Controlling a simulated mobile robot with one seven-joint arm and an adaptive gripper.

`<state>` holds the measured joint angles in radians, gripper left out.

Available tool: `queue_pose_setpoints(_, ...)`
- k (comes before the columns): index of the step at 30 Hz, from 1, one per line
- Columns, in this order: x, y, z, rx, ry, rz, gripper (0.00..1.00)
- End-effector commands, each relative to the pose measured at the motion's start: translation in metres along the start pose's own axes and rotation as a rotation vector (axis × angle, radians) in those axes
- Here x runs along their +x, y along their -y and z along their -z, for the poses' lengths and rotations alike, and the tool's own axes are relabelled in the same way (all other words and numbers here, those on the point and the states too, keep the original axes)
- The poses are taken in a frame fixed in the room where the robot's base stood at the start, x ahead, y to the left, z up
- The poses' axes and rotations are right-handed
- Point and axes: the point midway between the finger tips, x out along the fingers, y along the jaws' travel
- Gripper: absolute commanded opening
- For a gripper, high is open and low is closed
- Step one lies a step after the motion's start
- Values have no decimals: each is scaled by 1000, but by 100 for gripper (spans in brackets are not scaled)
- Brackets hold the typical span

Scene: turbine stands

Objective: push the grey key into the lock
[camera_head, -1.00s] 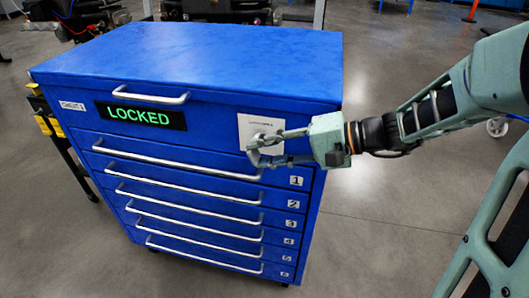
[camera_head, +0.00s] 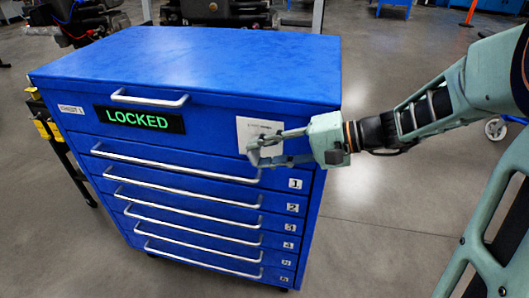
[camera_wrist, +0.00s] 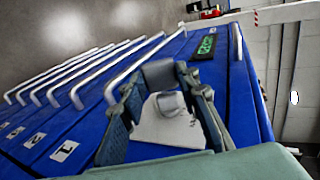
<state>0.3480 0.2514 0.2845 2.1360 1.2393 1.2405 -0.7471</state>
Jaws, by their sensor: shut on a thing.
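The blue drawer cabinet (camera_head: 200,55) has a dark display reading LOCKED (camera_head: 140,118) in green on its top front panel. A white plate (camera_head: 246,128) is at the right of that panel, and it also shows in the wrist view (camera_wrist: 160,128). My gripper (camera_head: 254,150) is in front of the plate, reaching in from the right. In the wrist view its fingers are shut on a grey block, which I take as the grey key (camera_wrist: 158,73). A small grey round piece (camera_wrist: 168,102) shows between the fingers against the plate. How deep the key sits, and the lock opening, cannot be made out.
Several drawers with long silver handles (camera_head: 175,170) lie below the panel, numbered at the right. A shorter handle (camera_head: 148,99) projects above the display. Open grey floor (camera_head: 385,215) lies right of the cabinet. Dark machinery (camera_head: 215,12) stands behind.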

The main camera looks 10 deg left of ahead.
Motion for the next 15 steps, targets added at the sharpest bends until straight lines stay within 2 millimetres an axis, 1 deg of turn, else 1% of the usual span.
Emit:
queue_pose_setpoints(1, -1, 0, 6, -3, -13, 1, 0)
queue_pose_setpoints(3, -1, 0, 9, -4, -14, 1, 0)
queue_pose_setpoints(11, -2, 2, 11, -4, -20, 0, 0)
queue_pose_setpoints(12, -2, 2, 11, -4, -20, 0, 30)
queue_pose_setpoints(15, -2, 2, 10, -4, -18, 1, 41)
